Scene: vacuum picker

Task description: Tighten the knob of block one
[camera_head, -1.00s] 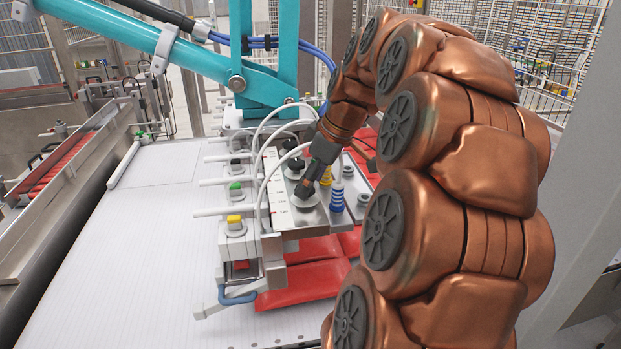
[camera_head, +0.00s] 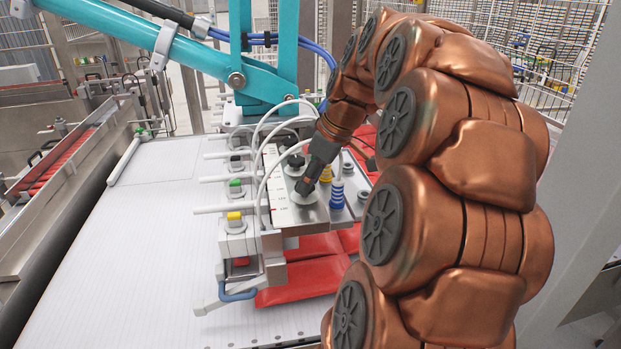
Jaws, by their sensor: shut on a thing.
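My copper-coloured arm reaches in from the right, and my gripper (camera_head: 304,188) points down at the metal plate (camera_head: 312,216) of the vacuum picker head. The gripper is shut on a small dark knob near the front of the plate, above a pale round disc (camera_head: 305,197). The fingers mostly hide the knob. Another black knob (camera_head: 295,160) stands farther back on the same plate, clear of the gripper. I cannot read any block number.
Yellow (camera_head: 234,217) and green (camera_head: 235,185) knobs line the left side. A teal arm (camera_head: 190,55) crosses behind; red pads (camera_head: 303,283) hang below.

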